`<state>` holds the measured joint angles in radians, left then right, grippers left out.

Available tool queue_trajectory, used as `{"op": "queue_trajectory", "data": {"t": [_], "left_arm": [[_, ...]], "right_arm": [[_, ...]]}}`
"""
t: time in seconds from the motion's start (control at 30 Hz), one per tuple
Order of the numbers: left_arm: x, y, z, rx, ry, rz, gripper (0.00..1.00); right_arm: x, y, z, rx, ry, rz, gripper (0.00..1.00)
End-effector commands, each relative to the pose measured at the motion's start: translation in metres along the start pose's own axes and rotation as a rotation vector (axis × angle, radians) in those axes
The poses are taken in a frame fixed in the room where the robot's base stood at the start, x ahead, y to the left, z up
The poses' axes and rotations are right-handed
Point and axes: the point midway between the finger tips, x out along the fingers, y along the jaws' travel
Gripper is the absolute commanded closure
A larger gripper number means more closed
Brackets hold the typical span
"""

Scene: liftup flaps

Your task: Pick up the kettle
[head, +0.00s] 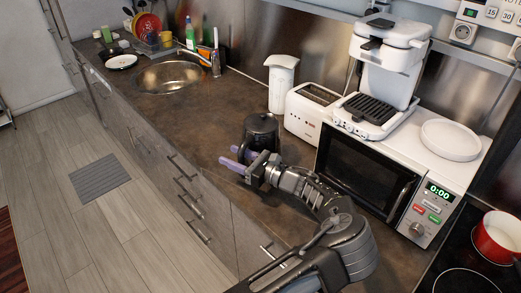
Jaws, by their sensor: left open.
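A black, rounded vessel that looks like the kettle (262,123) stands upright on the dark counter, left of the toaster. My left gripper (229,157) is just in front of it, nearer the counter's front edge. Its purple fingers are apart and point left, and nothing shows between them. The gripper's body overlaps the lower part of the kettle in the picture, so its base is partly hidden; I cannot tell if they touch. My right gripper is out of view.
A tall white jug (281,86) and a white toaster (310,112) stand behind the kettle. A microwave (365,172) carries a white grill appliance and a plate (450,139). A red pot (499,236) is on the stove. The counter (205,118) toward the sink (170,77) is clear.

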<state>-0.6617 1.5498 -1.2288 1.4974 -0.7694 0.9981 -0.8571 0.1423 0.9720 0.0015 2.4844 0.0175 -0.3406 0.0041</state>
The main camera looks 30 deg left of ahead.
Motion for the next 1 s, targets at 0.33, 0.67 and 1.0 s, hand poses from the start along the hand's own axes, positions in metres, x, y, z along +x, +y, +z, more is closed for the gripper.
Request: {"op": "queue_trajectory", "data": {"t": [0.33,0.67,1.0], "left_arm": [[-0.0001,0.0000,0.0002,0.000,0.000,0.000,0.72],[-0.0001,-0.0001,0.0002,0.000,0.000,0.000,0.99],[-0.0002,-0.0002,0.0002,-0.001,0.000,0.000,1.00]], "right_arm": [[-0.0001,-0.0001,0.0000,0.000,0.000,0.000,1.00],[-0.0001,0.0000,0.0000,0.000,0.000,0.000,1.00],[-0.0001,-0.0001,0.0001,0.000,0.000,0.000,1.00]]}}
